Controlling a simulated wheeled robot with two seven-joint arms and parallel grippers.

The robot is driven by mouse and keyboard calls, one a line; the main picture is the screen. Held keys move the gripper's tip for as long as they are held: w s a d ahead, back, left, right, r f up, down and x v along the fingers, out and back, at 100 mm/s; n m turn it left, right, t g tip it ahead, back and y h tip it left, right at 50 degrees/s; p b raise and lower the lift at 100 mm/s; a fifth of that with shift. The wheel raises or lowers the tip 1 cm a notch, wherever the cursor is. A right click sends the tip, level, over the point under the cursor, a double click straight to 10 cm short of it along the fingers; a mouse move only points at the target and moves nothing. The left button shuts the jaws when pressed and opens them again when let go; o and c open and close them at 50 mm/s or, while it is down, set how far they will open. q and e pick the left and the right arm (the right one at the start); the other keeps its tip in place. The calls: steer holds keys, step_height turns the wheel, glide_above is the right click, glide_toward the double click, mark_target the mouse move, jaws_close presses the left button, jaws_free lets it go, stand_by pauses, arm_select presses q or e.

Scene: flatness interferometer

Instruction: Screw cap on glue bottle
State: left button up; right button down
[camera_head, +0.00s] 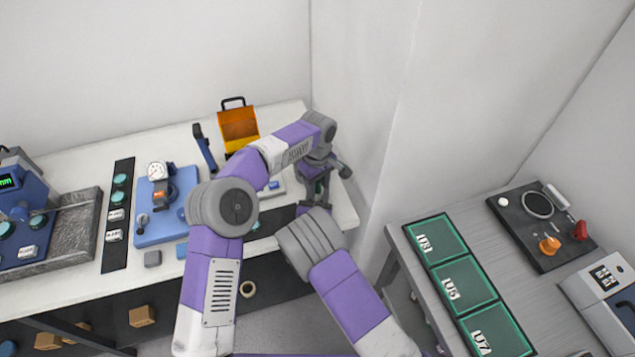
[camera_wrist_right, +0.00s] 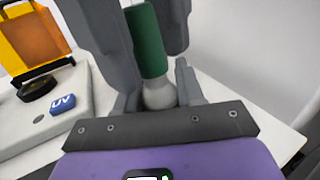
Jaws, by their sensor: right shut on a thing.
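In the right wrist view my right gripper (camera_wrist_right: 135,55) has its grey fingers shut on a green cylinder, which looks like the glue bottle (camera_wrist_right: 148,42). A pale, rounded part (camera_wrist_right: 158,92) shows below the green, close to the gripper's dark plate. I cannot make out a separate cap. In the head view my left gripper (camera_head: 316,192) points down over the right end of the white bench, beside the wall. Its fingertips are partly hidden, so I cannot tell how far apart they are. The bottle and right gripper are not clear in the head view.
An orange box (camera_head: 238,124) with a black handle stands at the back of the white bench (camera_head: 80,165). A blue dial-gauge stand (camera_head: 165,205) stands left. Green trays (camera_head: 465,290) lie on the right table.

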arm_select(q)
jaws_close()
steer(key=m, duration=1.2)
steer(key=shift+m, duration=0.3)
steer(key=m, duration=0.3)
steer(key=shift+m, duration=0.3)
steer(key=m, duration=0.5)
steer(key=shift+m, duration=0.4)
steer(key=shift+o, duration=1.1)
jaws_free()
